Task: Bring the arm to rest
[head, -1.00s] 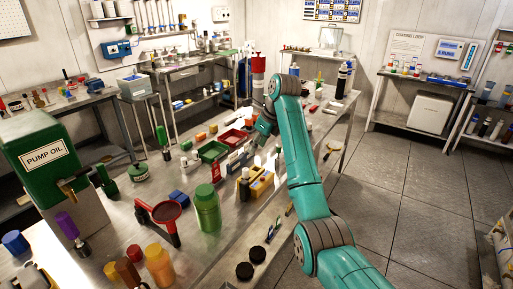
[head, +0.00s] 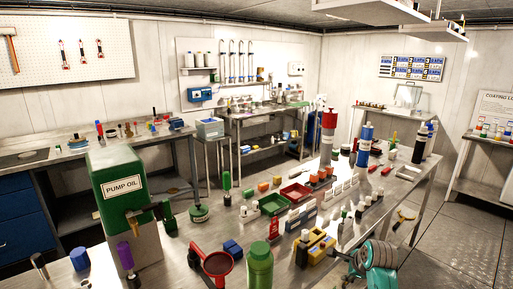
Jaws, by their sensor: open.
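My teal arm shows only in part, at the lower right of the head view. A grey ribbed joint and teal casing stand low at the front right edge of the steel bench (head: 395,185). My gripper is not clearly visible, and nothing is seen held.
The bench carries a green pump oil container (head: 122,190), a red funnel (head: 218,264), a green bottle (head: 260,266), a yellow block (head: 318,247), red and green trays and a red-and-white cylinder (head: 328,135). Open floor (head: 465,235) lies at the right.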

